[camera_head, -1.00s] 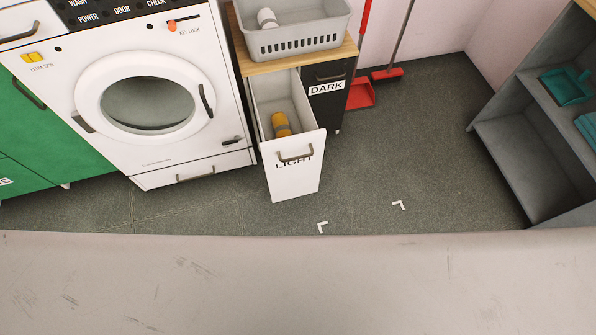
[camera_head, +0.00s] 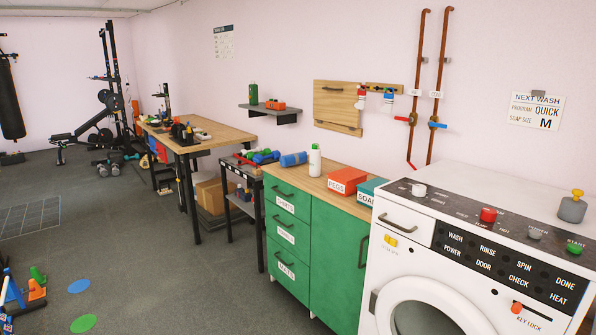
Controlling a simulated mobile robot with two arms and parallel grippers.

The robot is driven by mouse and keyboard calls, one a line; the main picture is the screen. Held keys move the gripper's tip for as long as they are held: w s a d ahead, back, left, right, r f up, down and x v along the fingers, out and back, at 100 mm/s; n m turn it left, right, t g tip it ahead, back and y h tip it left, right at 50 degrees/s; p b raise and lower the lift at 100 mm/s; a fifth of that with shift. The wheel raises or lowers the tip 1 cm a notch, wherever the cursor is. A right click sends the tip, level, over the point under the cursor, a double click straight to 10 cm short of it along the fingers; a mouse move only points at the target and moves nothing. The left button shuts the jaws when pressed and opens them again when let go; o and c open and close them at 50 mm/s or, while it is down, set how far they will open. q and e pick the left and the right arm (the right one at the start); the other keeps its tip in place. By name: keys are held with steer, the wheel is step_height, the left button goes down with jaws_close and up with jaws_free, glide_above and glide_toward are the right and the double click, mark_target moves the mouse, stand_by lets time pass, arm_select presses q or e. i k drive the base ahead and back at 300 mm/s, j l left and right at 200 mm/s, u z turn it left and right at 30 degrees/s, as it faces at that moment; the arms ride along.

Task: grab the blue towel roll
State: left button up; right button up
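A blue roll (camera_head: 293,159), which looks like the towel roll, lies on its side at the far left end of the wooden top of the green cabinet (camera_head: 338,265). A white bottle (camera_head: 315,161) with a green cap stands just to its right. Neither of my grippers is in view.
A red box (camera_head: 346,180) marked PEGS and a teal box (camera_head: 371,190) stand further right on the cabinet top. The white washing machine (camera_head: 408,258) adjoins at right. A dark rack (camera_head: 238,180) and a workbench (camera_head: 184,143) stand to the left. Floor before the cabinet is mostly clear.

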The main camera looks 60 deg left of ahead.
mark_target(299, 158)
steer(key=u, duration=2.1)
